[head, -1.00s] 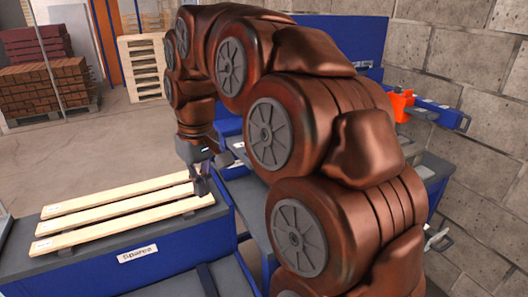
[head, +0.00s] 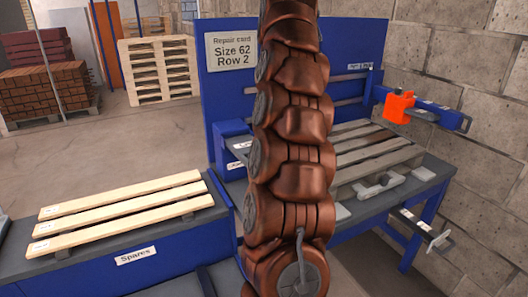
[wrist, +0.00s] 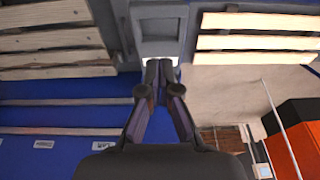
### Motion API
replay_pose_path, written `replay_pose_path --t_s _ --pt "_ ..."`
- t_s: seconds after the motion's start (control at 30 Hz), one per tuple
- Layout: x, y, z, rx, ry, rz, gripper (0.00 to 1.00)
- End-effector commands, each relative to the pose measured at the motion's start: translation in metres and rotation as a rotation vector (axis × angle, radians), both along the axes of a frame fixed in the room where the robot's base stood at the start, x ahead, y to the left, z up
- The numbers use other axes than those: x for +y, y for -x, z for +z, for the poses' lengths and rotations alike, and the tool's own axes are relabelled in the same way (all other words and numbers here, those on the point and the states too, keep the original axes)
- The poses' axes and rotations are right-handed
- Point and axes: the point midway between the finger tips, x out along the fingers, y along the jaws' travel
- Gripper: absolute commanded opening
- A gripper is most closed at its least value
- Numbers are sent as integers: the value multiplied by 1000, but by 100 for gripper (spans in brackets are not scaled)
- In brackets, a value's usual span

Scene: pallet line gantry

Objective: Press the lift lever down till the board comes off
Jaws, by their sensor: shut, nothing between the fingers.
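The pallet (head: 375,152) lies on the blue and grey bench at the right in the head view, with several weathered boards. Its slats also show at the top left of the wrist view (wrist: 50,40). A grey metal piece with a slot (head: 380,185) sits at the pallet's near edge. A pale T-shaped handle (head: 438,241) sticks out below the bench's right end; I cannot tell which of these, if either, is the lift lever. My gripper (wrist: 158,66) is shut and empty in the wrist view, over the gap between pallet and spare boards. My arm hides it in the head view.
Three pale spare boards (head: 120,213) lie on the left table. A blue panel with a repair card (head: 231,52), reading Size 62 Row 2, stands behind the bench. An orange device (head: 398,107) hangs on a blue rail at right, near the block wall (head: 490,130).

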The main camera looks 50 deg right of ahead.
Motion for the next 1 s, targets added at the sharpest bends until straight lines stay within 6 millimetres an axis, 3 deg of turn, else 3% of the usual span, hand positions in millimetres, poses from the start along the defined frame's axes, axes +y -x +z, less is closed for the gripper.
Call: replay_pose_path --t_s 0.57,1.0 --pt "-5 1 -3 0 0 -7 0" --pt "-7 -6 -32 2 0 -6 0"
